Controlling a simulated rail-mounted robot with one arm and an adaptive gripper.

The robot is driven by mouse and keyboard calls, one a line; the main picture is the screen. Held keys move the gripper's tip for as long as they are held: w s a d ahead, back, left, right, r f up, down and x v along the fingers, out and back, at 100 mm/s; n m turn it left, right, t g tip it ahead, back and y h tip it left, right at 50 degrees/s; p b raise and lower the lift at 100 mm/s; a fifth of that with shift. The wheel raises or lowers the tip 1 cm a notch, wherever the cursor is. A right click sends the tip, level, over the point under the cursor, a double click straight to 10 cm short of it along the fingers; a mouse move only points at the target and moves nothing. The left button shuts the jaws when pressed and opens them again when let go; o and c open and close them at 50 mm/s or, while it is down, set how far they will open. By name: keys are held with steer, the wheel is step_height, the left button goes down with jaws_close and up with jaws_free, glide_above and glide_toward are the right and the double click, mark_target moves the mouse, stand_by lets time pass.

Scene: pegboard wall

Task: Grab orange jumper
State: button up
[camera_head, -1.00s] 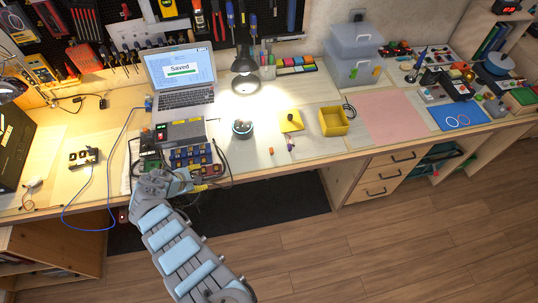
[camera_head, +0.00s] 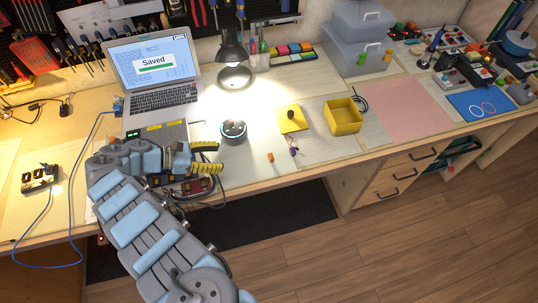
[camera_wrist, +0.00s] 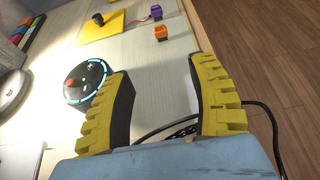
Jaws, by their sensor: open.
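The orange jumper (camera_head: 270,157) is a small orange block on the pale workbench, near its front edge. In the wrist view the orange jumper (camera_wrist: 160,33) lies beyond the fingertips, roughly in line with the gap between them. My gripper (camera_head: 213,157) has yellow ribbed fingers and is to the left of the jumper, apart from it. In the wrist view my gripper (camera_wrist: 163,72) is open, with nothing between its fingers. A small purple piece (camera_head: 293,151) lies to the right of the jumper; it also shows in the wrist view (camera_wrist: 156,12).
A round black device with a lit ring (camera_head: 233,131) stands close to my fingers; it is beside the left finger in the wrist view (camera_wrist: 86,82). A lamp (camera_head: 232,58) stands behind. A black cable passes near the fingers.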

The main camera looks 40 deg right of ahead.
steer(key=p, duration=0.4)
glide_toward(270, 154)
steer(key=x, duration=0.4)
steer(key=shift+s+a+f, duration=0.1)
steer(key=shift+a+f, duration=0.1)
steer(key=shift+f, duration=0.1)
steer(key=shift+r+x, duration=0.15)
steer(key=shift+x, duration=1.2)
steer(key=shift+r+x, duration=0.2)
steer(key=shift+x, duration=1.15)
steer(key=shift+c, duration=0.8)
steer(key=shift+d, duration=0.1)
steer(key=c, duration=0.8)
